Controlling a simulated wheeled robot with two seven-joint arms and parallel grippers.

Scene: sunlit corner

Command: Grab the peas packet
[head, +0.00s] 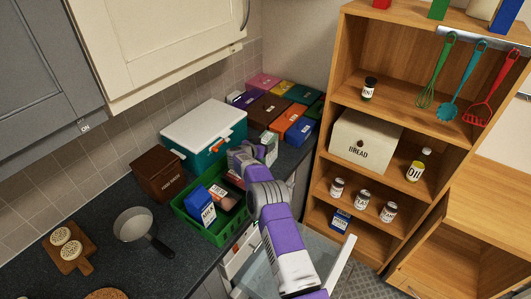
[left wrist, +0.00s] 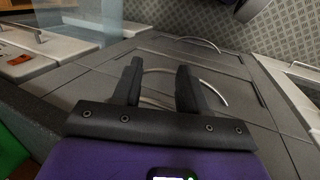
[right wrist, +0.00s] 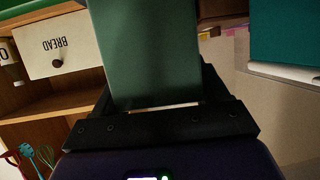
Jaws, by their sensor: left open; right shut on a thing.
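My right gripper (head: 264,148) reaches over the counter beside the teal cooler. In the right wrist view its fingers (right wrist: 155,105) are shut on a plain dark green packet (right wrist: 148,50), which I take to be the peas packet. No lettering shows on the side facing the camera. In the head view the gripper and arm largely hide the packet. My left gripper (left wrist: 158,88) is open and empty, in front of grey cabinet fronts in the left wrist view. I cannot make out the left gripper in the head view.
A white-lidded teal cooler (head: 190,155) stands left of my right gripper. A green crate (head: 205,235) holds a blue box (head: 200,205) and other goods. Several coloured boxes (head: 268,107) fill the back corner. A wooden shelf (head: 335,95) with a bread box (head: 364,140) stands right.

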